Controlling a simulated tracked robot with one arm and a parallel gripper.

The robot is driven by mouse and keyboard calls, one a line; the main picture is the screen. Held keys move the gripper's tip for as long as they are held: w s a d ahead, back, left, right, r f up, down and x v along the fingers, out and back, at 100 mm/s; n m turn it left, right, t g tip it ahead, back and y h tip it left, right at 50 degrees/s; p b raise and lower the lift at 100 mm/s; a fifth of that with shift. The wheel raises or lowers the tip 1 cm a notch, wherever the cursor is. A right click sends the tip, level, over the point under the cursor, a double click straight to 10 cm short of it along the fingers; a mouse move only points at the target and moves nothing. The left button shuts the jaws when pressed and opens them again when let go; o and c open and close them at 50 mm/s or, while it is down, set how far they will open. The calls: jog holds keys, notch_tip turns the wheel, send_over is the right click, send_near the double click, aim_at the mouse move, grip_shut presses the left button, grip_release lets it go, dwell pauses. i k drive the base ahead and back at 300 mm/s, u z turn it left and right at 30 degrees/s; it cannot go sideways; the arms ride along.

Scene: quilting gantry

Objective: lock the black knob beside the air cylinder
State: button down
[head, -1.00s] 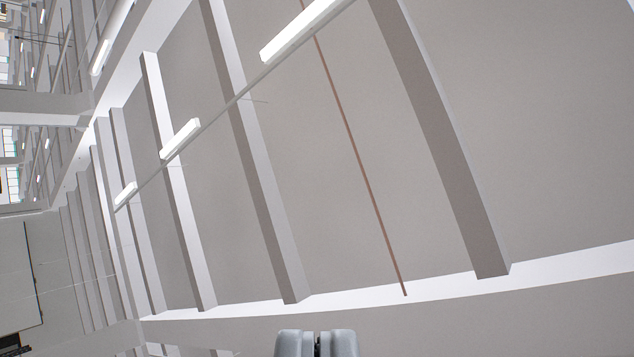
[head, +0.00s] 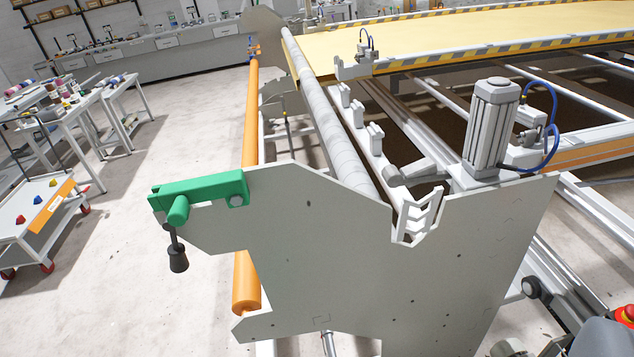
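The air cylinder (head: 491,130) is a grey ribbed upright block with blue hoses, on top of the right part of a grey end plate (head: 340,265). A small round black knob (head: 529,287) shows at the plate's lower right edge, well below the cylinder. A second dark knob (head: 177,260) hangs below the green crank (head: 205,190) at the plate's left, away from the cylinder. I cannot tell which of these is the task's knob, nor whether either is locked. My gripper is not in this view.
An orange roller (head: 251,160) and a grey roller (head: 335,130) run back from the plate. A yellow quilting table (head: 480,38) lies behind. A red button (head: 628,313) is at the lower right edge. Carts (head: 45,212) stand left; the floor between is clear.

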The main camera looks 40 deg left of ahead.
aim_at(180, 263)
jog(key=u, duration=1.45)
jog(key=k, duration=0.15)
jog(key=z, duration=0.1)
